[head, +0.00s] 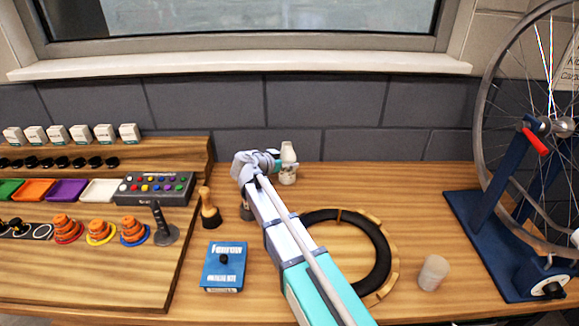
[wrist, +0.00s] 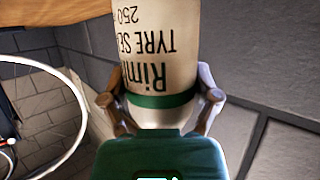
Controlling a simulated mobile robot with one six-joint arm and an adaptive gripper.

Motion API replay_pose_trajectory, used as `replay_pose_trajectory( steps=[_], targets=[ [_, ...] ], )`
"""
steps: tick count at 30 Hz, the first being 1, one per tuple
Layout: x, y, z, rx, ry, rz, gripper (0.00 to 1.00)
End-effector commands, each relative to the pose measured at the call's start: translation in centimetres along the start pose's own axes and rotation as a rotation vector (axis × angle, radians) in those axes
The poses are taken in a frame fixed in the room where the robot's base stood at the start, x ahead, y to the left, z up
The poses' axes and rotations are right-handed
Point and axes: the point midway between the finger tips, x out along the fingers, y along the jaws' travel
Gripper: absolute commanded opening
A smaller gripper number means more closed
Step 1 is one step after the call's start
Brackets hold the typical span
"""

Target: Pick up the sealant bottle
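The sealant bottle (head: 289,165) is white with a pale cap and stands near the back of the bench, by the wall. In the wrist view its body (wrist: 157,45) fills the upper middle, with upside-down dark lettering and a green band. My gripper (head: 276,163) is at the bottle's left side in the head view. In the wrist view its two fingers (wrist: 160,98) lie against both sides of the bottle near the band, with no clear gap.
A black tyre ring (head: 378,245) lies under my arm. A blue box (head: 224,267) and a wooden-handled tool (head: 209,208) are to the left. A pale cup (head: 433,272) and a blue wheel stand (head: 487,240) are to the right. The wall is close behind.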

Motion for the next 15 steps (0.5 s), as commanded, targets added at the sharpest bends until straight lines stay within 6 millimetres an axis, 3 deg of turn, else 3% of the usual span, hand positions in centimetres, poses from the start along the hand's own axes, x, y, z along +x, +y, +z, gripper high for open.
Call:
replay_pose_trajectory(
  steps=[1, 5, 15],
  targets=[
    [-0.01, -0.01, 0.01, 0.000, 0.000, 0.000, 0.44],
    [-0.02, -0.02, 0.02, 0.000, -0.001, 0.000, 0.20],
    [-0.05, -0.04, 0.00, 0.000, 0.000, -0.001, 0.20]
  ],
)
